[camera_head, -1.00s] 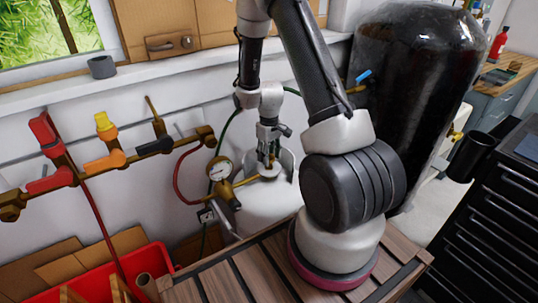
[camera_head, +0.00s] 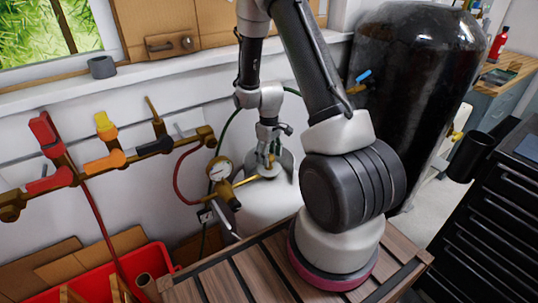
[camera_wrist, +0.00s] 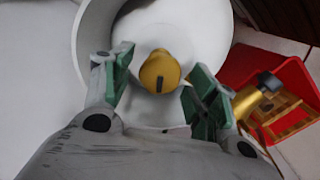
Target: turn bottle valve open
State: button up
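The white gas bottle (camera_head: 268,205) stands on the floor beyond the slatted wooden top, with a collar around its neck. Its brass valve (camera_head: 268,170) sits at the top, inside the collar. In the wrist view the valve knob (camera_wrist: 158,72) is round and brass with a dark slot. My gripper (camera_head: 268,158) points down over the valve. In the wrist view my gripper (camera_wrist: 161,66) is open, its green-padded fingers on either side of the knob, with visible gaps. The white collar (camera_wrist: 88,40) surrounds them.
A gauge (camera_head: 220,169) and brass regulator sit left of the bottle, joined by a red hose. A brass manifold (camera_head: 75,177) with red, yellow and dark levers runs along the wall. A red crate (camera_head: 150,260) stands front left. A large black tank (camera_head: 420,90) stands right.

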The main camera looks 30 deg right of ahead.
notch_tip(320, 180, up, 12)
dwell(0.7)
dwell(0.4)
jog(key=s+a+r+m+t, duration=0.2)
jog(key=s+r, duration=1)
jog(key=s+a+r+m+t, duration=0.2)
jog(key=s+a+r, duration=0.1)
jog(key=s+r, duration=0.9)
jog(key=shift+a, duration=0.15)
